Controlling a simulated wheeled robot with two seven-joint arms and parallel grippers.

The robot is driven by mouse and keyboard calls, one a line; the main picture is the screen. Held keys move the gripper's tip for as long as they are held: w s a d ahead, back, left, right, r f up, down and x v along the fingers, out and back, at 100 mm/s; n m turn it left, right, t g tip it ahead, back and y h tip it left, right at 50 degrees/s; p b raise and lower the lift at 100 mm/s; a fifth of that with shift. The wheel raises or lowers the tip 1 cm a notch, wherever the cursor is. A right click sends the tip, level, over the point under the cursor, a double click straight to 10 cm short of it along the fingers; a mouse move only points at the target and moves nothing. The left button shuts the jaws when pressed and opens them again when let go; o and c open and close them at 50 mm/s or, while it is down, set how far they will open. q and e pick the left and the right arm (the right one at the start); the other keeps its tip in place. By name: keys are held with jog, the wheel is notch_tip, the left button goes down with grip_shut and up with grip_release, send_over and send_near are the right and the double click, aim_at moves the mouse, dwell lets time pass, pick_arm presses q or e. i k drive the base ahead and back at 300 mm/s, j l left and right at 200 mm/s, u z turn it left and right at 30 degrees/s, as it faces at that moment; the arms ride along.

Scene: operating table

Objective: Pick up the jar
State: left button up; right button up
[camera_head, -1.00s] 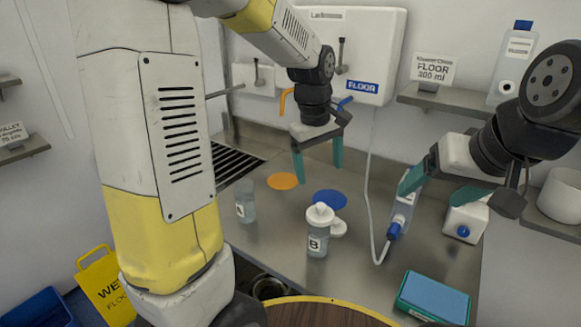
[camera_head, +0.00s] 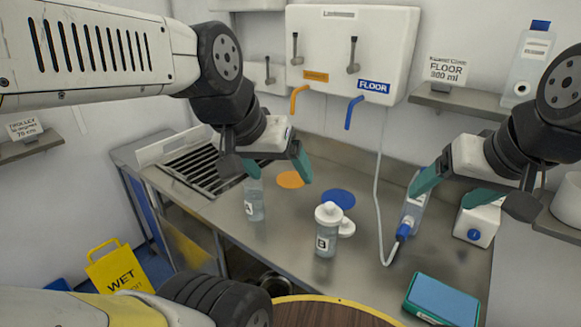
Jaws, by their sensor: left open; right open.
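A clear jar labelled B (camera_head: 325,238) with a white lid stands upright on the steel counter. A second clear jar (camera_head: 254,205) with a dark letter label, seemingly without a lid, stands upright to its left. My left gripper (camera_head: 276,167) is open and empty; in the picture its fingers come down just above and beside the left jar's top, one finger overlapping the jar's upper edge. I cannot tell whether they touch. My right gripper (camera_head: 455,190) is open and empty at the right, between a blue-capped bottle (camera_head: 410,214) and a white container (camera_head: 478,222).
A loose white lid (camera_head: 346,228) lies beside jar B. Orange (camera_head: 291,179) and blue (camera_head: 335,198) discs lie behind. A hose hangs from the wall dispenser (camera_head: 352,50). A drain grate (camera_head: 205,168) is at left.

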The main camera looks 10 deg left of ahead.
aim_at(253, 190)
jog(key=u, duration=1.4)
jog(key=z, duration=0.65)
jog(key=j+z, duration=0.15)
jog(key=z, duration=0.3)
jog(key=j+z, duration=0.2)
jog(key=z, duration=0.25)
jog(key=k+j+z, duration=0.1)
jog(key=z, duration=0.35)
jog(key=j+z, duration=0.15)
jog(key=z, duration=0.3)
jog(key=k+j+z, duration=0.55)
jog(key=k+z, duration=0.15)
jog(key=k+j, duration=0.5)
jog(key=j, duration=0.2)
jog(key=j+z, duration=0.05)
